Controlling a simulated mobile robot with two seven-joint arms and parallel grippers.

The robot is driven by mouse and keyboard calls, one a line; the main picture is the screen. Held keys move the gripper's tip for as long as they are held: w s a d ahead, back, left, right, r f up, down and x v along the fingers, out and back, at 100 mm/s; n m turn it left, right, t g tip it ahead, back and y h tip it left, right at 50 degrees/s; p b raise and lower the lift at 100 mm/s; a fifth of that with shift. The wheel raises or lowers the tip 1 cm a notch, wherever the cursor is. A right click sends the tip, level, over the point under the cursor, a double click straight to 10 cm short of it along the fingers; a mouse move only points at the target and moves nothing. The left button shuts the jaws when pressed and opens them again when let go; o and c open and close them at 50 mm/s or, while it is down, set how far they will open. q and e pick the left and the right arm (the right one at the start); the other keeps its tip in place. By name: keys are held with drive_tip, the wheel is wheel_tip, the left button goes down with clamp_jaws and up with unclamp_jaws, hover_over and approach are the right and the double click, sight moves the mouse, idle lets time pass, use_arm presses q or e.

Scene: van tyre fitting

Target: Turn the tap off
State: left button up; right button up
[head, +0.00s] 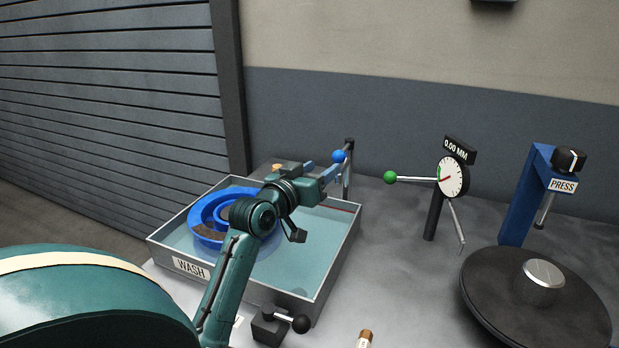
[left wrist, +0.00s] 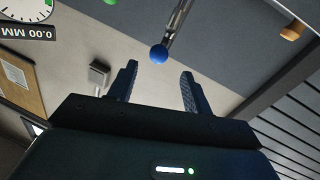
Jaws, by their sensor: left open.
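The tap is a slim metal post (head: 349,178) at the back right corner of the wash tank, with a blue ball knob (head: 339,156) near its top. In the left wrist view the blue knob (left wrist: 159,54) shows beside the metal tap part (left wrist: 178,18). My left gripper (head: 321,168) is open and empty. Its fingers point at the knob, which appears between and just beyond the fingertips (left wrist: 159,70). I cannot tell whether they touch it, or whether water runs. My right gripper is not in view.
The wash tank (head: 333,256) holds water and a blue ring-shaped wheel (head: 200,214) under my left arm. A dial gauge (head: 452,177) with a green ball lever (head: 390,177) stands to the right of the tap. Further right are a blue press (head: 522,205) and a black turntable (head: 490,290).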

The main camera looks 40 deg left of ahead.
use_arm(q)
drive_tip(key=shift+s+d, duration=0.15)
drive_tip(key=shift+s, duration=1.55)
